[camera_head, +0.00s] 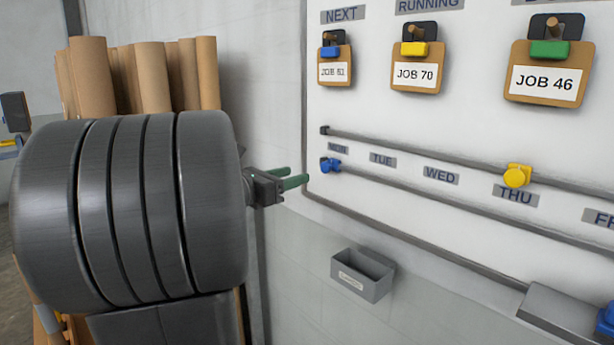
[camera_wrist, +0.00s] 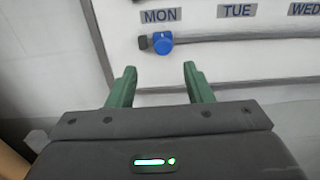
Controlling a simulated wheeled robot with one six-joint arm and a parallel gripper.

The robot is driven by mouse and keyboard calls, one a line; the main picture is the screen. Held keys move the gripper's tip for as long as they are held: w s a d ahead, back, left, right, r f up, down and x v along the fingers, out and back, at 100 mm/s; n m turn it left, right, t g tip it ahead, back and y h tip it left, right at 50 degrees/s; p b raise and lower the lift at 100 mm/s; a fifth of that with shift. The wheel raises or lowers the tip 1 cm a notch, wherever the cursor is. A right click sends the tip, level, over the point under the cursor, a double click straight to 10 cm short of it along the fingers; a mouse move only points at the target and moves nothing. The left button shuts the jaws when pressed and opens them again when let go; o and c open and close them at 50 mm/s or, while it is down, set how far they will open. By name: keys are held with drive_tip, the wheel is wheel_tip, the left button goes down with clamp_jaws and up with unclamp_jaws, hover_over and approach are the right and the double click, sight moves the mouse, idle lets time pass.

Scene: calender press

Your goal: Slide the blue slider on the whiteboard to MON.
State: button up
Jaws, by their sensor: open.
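The blue slider (camera_head: 330,165) sits at the left end of the lower rail (camera_head: 430,192) on the whiteboard (camera_head: 430,120), just below the MON label (camera_head: 338,149). In the wrist view the blue slider (camera_wrist: 162,42) is under the MON label (camera_wrist: 161,15), close to the rail's dark end stop (camera_wrist: 143,42). My gripper (camera_head: 296,177) has green fingers and is open. In the head view it is left of the slider and apart from it. In the wrist view my gripper (camera_wrist: 160,75) has nothing between its fingertips, and the slider is beyond them.
A yellow slider (camera_head: 517,175) is on the upper rail above THU. A small grey bin (camera_head: 362,273) is on the wall below the board, and a grey ledge (camera_head: 562,318) is at lower right. Tag boards (camera_head: 415,74) hang above. Cardboard tubes (camera_head: 150,75) stand at left.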

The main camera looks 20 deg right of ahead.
sight(327, 169)
drive_tip(key=shift+b+v, duration=0.3)
drive_tip(key=shift+v, duration=2.4)
drive_tip(key=p+x, duration=0.2)
drive_tip(key=x, duration=1.1)
drive_tip(key=shift+d+p, duration=0.35)
drive_tip(key=shift+d, duration=0.05)
drive_tip(key=shift+s+d, duration=0.1)
drive_tip(key=shift+d, duration=0.1)
drive_tip(key=shift+s+d, duration=0.1)
drive_tip(key=shift+s, duration=0.4)
drive_tip(key=shift+w, duration=0.1)
drive_tip(key=shift+f, duration=0.15)
